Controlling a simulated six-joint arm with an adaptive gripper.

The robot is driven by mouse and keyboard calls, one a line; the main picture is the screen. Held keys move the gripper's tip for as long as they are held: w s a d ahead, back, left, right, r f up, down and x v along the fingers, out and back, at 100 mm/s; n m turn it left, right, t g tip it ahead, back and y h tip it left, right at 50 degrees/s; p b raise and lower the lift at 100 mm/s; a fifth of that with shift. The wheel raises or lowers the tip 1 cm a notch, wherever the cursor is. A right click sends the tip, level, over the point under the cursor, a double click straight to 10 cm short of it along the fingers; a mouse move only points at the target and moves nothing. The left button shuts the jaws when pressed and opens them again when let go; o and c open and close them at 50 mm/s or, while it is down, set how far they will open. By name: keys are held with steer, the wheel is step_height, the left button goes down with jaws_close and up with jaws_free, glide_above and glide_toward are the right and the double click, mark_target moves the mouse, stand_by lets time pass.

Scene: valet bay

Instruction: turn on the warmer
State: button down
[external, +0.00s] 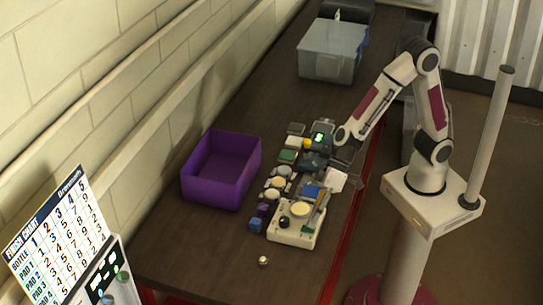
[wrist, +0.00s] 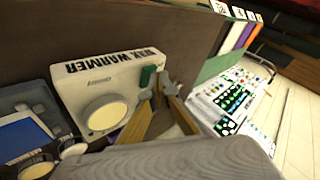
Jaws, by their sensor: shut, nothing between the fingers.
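The wax warmer (external: 292,236) is a white box on the bench with a round cream wax pot (external: 299,209) on top. In the wrist view the warmer (wrist: 129,74) shows its black lettering, and a green switch (wrist: 147,76) stands near its right end. My gripper (wrist: 170,86) is shut and empty, with its grey fingertips close to the right of the switch. I cannot tell whether they touch it. In the external view my gripper (external: 346,165) is small and dark above the bench's right edge. Whether the warmer is on is not clear.
A purple bin (external: 211,195) stands left of the warmer, and a clear bin (external: 328,67) is at the far end. Several pots and small boxes crowd the bench behind the warmer. The near bench is mostly clear.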

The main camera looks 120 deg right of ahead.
steer(key=shift+f, duration=0.2)
steer(key=shift+r, duration=0.25)
stand_by(0.5)
steer(key=shift+r, duration=0.5)
steer(key=shift+w+d+r, duration=0.15)
steer(key=shift+r, duration=1.1)
steer(key=shift+w+d+r, duration=0.1)
steer(key=shift+r, duration=1.15)
